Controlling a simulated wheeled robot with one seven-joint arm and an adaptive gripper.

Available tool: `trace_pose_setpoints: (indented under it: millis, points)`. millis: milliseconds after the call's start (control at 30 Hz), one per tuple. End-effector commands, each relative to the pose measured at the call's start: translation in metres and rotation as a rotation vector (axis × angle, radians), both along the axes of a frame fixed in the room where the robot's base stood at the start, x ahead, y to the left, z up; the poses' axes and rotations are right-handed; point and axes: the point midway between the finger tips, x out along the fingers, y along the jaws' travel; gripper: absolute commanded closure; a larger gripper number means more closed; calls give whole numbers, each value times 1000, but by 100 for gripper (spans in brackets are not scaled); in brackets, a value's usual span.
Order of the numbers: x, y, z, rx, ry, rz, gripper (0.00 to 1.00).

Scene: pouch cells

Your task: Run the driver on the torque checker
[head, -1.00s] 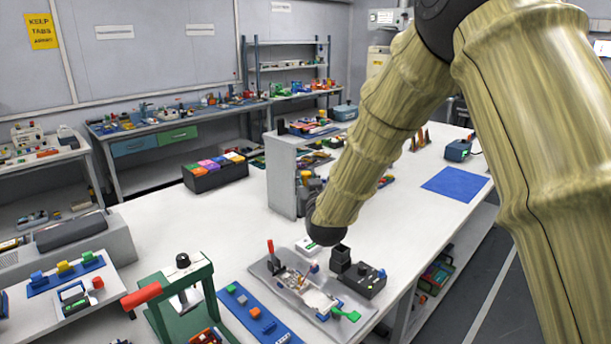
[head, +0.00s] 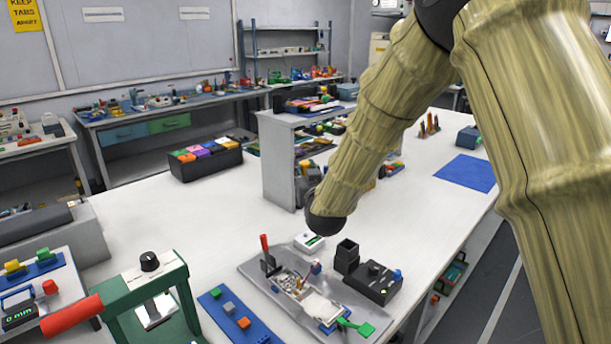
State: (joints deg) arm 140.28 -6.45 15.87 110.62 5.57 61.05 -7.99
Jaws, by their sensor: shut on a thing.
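My arm comes down from the upper right and ends at a dark rounded joint over the table. My gripper and anything in it are hidden behind the arm, so I see no driver. A small white box with a dark green display (head: 309,241) sits on the table just below that joint; it may be the torque checker. Right of it is a black unit (head: 372,282) with a knob, a blue part and an upright square holder (head: 347,256) that looks empty. I cannot tell for sure which of these is the checker.
A grey fixture plate (head: 254,268) with a red-handled clamp and a green lever lies in front. A blue strip (head: 219,312) with small blocks and a green press (head: 172,280) with a red handle stand left. A grey shelf unit (head: 280,160) stands behind. The table's middle left is clear.

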Motion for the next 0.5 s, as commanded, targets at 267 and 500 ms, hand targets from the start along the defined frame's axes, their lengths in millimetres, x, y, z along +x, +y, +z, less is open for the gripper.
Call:
trace_pose_setpoints:
  millis: [267, 500]
  points:
    - [0, -1, 1, 0, -1, -2, 100]
    - [-1, -2, -4, 0, 0, -2, 100]
